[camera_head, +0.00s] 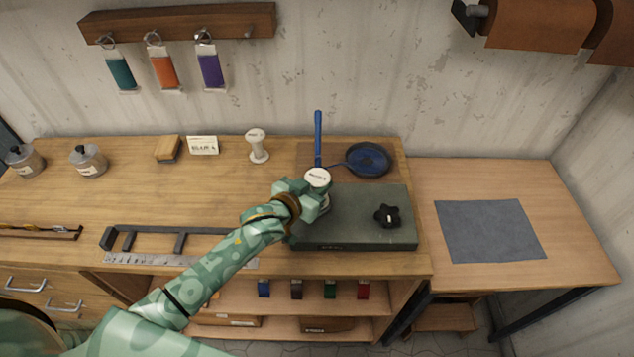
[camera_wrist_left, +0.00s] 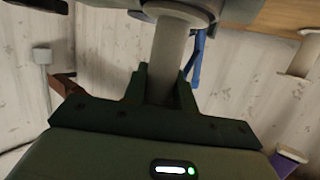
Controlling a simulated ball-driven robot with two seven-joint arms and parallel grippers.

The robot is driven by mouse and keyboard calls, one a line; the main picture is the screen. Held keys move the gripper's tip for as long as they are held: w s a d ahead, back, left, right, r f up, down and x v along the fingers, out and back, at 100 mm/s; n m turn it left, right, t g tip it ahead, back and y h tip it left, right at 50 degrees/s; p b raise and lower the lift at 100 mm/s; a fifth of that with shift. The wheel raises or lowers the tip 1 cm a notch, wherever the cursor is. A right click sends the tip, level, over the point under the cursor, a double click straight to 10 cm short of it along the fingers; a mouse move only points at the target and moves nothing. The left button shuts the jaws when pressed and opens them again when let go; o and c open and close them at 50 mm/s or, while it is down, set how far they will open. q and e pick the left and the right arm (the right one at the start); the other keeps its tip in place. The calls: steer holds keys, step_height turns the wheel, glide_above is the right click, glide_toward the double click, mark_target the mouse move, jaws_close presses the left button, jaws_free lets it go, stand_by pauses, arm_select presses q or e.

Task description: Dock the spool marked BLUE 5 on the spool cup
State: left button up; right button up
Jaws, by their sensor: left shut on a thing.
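My left gripper (camera_head: 312,196) is shut on a pale spool (camera_head: 317,177), whose printed top faces up; I cannot read the print for certain. In the left wrist view the spool's grey stem (camera_wrist_left: 168,60) sits between the fingers (camera_wrist_left: 160,88), with a wide flange beyond. My right gripper is not in view.
Another white spool (camera_head: 257,147) stands beside a small printed card (camera_head: 203,145) and a wooden block (camera_head: 167,149). The green slab (camera_head: 350,225) carries a black knob (camera_head: 387,215). Two lidded jars (camera_head: 89,161) stand left. A grey mat (camera_head: 490,231) lies on the right table.

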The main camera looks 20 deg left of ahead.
arm_select(q)
steer(key=shift+f+b, duration=0.35)
steer(key=shift+f, duration=0.25)
steer(key=o, duration=0.7)
steer(key=shift+s+a+r+p, duration=0.1)
steer(key=shift+s+r+p, duration=0.25)
steer(key=shift+p, duration=0.2)
steer(key=p+v, duration=0.7)
steer(key=v, duration=0.3)
steer(key=shift+s+f, duration=0.15)
